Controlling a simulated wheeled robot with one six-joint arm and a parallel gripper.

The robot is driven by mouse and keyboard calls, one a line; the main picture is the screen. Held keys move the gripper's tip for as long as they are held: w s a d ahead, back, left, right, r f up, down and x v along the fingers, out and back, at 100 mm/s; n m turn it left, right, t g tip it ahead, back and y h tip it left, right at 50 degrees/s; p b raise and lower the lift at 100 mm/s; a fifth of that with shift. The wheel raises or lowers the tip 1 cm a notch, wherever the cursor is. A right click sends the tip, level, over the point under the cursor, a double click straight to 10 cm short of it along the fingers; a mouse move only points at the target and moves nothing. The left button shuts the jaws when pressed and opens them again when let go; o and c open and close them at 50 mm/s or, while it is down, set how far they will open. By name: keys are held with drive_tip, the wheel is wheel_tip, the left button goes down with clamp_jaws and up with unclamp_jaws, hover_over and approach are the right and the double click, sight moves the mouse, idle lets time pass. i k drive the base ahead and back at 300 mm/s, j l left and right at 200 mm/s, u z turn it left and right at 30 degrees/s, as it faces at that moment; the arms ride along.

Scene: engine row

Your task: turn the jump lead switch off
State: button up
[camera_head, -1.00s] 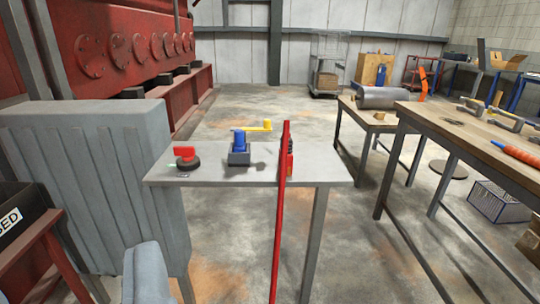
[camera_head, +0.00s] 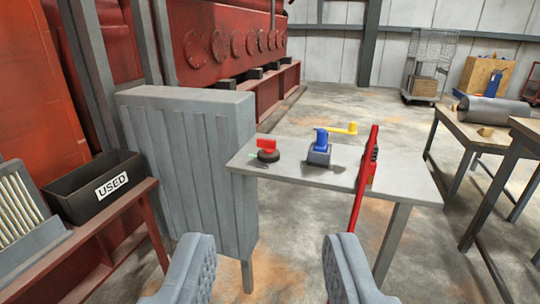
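A red-handled rotary switch on a round black base (camera_head: 267,150) sits at the left end of a small grey table (camera_head: 400,188). It looks like the jump lead switch, but I cannot read its label or position marks. A small green mark shows beside its base. My gripper (camera_head: 270,243) is open and empty at the bottom of the view, its two grey padded fingers wide apart. It is short of the table and touches nothing.
A long red lever (camera_head: 365,178) leans at the table's front edge. A grey ribbed panel (camera_head: 190,150) stands left, with a black "USED" bin (camera_head: 98,187).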

sight(269, 145)
drive_tip(key=i+j, duration=0.1)
drive_tip(key=i, duration=0.95)
